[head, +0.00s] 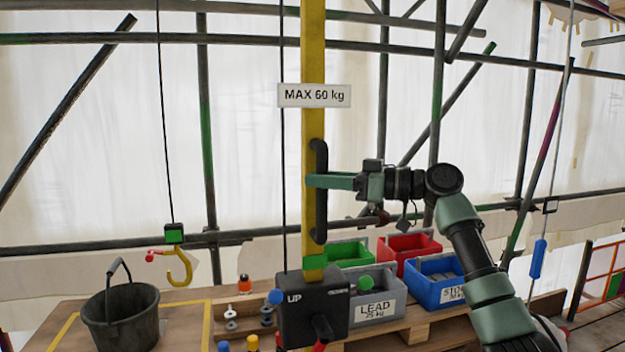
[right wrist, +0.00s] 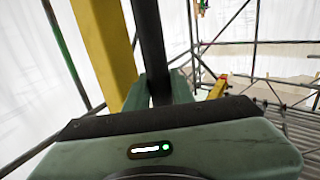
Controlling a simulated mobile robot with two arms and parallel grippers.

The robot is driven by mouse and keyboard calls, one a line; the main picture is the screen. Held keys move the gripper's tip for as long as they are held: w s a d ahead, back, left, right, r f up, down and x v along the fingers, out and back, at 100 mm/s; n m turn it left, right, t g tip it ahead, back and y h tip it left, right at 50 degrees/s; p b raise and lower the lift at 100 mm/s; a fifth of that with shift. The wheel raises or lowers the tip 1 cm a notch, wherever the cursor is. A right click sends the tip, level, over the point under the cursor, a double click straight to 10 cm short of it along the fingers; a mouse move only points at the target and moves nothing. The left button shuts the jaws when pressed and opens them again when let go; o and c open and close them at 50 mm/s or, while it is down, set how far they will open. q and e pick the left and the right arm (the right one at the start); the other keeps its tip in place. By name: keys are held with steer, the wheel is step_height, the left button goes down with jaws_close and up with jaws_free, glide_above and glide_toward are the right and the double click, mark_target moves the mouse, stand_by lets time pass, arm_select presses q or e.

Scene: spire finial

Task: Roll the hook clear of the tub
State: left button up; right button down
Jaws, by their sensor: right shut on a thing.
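The yellow hook (head: 179,268) hangs on a cable from a green block at the left in the head view. The dark tub (head: 120,315) with a raised handle stands on the boards below and left of the hook. My right gripper (head: 318,181) is shut on the black vertical handle (head: 320,225) of the yellow post (head: 312,140). In the right wrist view the fingers close around the black handle (right wrist: 152,45), beside the yellow post (right wrist: 103,45). My left gripper is not in view.
A black control box (head: 312,305) marked UP sits at the post's foot. Behind it are a green bin (head: 345,252), a red bin (head: 408,252), a blue bin (head: 436,290) and a grey LEAD bin (head: 376,312). Scaffold poles and pale sheeting stand behind.

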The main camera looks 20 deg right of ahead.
steer(key=shift+d, duration=0.15)
steer(key=c, duration=1.2)
jaws_free()
steer(key=shift+d, duration=0.1)
steer(key=b+v, duration=0.3)
steer(key=v, duration=0.4)
steer(key=shift+s+d, duration=0.2)
steer(key=shift+d, duration=0.15)
